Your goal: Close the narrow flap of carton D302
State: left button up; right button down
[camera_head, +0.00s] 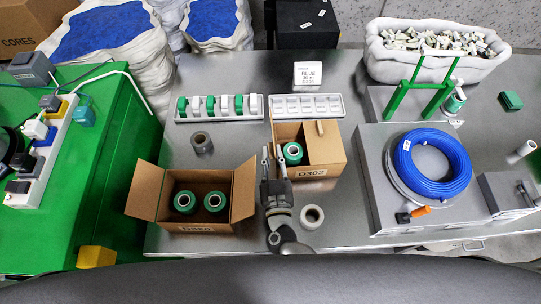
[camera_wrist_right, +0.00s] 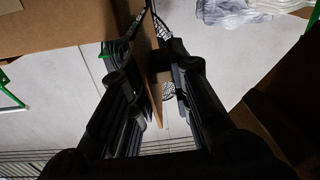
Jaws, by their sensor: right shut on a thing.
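Carton D302 (camera_head: 313,173) stands on the metal table, with its label on the near side. Its top is partly open and a green spool with a white core (camera_head: 292,153) shows inside. Brown panel covers the right part of its top. My right gripper (camera_head: 273,152) is at the carton's left side, fingers pointing away from me. In the right wrist view the gripper (camera_wrist_right: 149,45) has a thin brown cardboard flap (camera_wrist_right: 154,88) between its fingers and is shut on it. The fingers hide most of this flap in the head view. My left gripper is not in view.
An open carton (camera_head: 205,227) with two green spools stands left of my right arm. A grey roll (camera_head: 202,143) and two racks (camera_head: 219,108) (camera_head: 307,97) stand behind. A blue cable coil (camera_head: 432,166) lies right.

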jog(key=shift+s+d+f+m, duration=0.1)
jog(key=shift+m, duration=0.4)
jog(key=c, duration=1.4)
grip_release()
jog(key=shift+d, duration=0.1)
jog(key=s, duration=1.1)
jog(key=shift+s+d, duration=0.3)
jog(key=shift+s, duration=0.1)
jog(key=shift+c, duration=0.4)
